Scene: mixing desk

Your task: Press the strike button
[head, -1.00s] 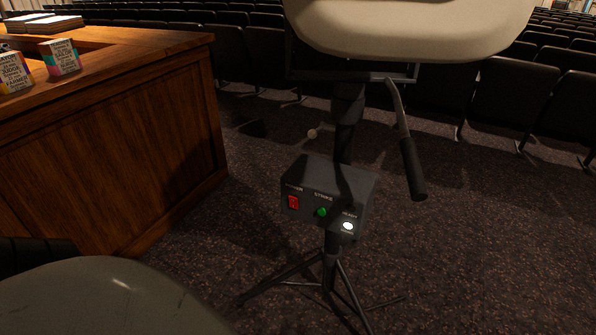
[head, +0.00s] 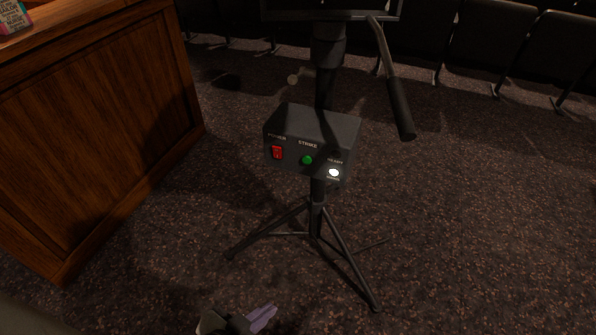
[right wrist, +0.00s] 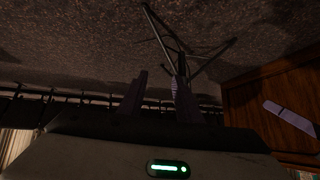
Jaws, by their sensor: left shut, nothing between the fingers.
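The strike button (head: 307,160) is a green knob under the label STRIKE, in the middle of the dark control box's (head: 318,126) front. The box is mounted on a tripod stand. My left gripper (head: 272,312) is at the bottom edge of the head view, its purple fingers shut and empty, apart from the box and below it in the picture. My right gripper (right wrist: 160,75) shows only in the right wrist view, its two dark fingers spread apart with nothing seen between them. The button cannot be made out in that view.
A red power switch (head: 277,153) is left of the button, and a lit white ready light (head: 334,173) is right of it. A black handle (head: 400,108) hangs at upper right. The tripod legs (head: 345,265) spread below. A wooden desk (head: 95,130) stands left; open carpet lies right.

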